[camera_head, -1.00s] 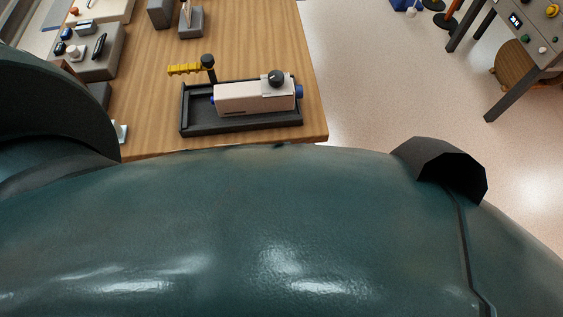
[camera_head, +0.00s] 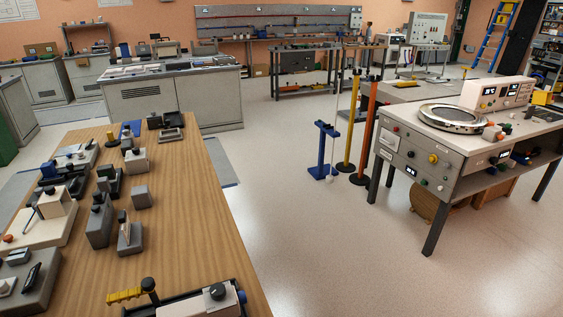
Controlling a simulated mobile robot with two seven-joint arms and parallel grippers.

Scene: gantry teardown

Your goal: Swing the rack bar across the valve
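The yellow toothed rack bar (camera_head: 125,295) is at the bottom left of the head view, by the near end of the wooden table. Its right end meets a black knob (camera_head: 148,284) on a post, and it points left, away from the valve. The valve is a pale block (camera_head: 203,301) with a black knob (camera_head: 217,291) on top and a blue end at its right. It sits in a dark tray (camera_head: 246,304), cut off by the bottom edge. Neither of my grippers shows.
The wooden table (camera_head: 186,190) holds several grey and white devices along its left side; its right strip is clear. Open floor (camera_head: 290,240) lies right of it. A grey workbench (camera_head: 455,150) with a round metal ring stands at right. Blue, yellow and orange posts stand mid-floor.

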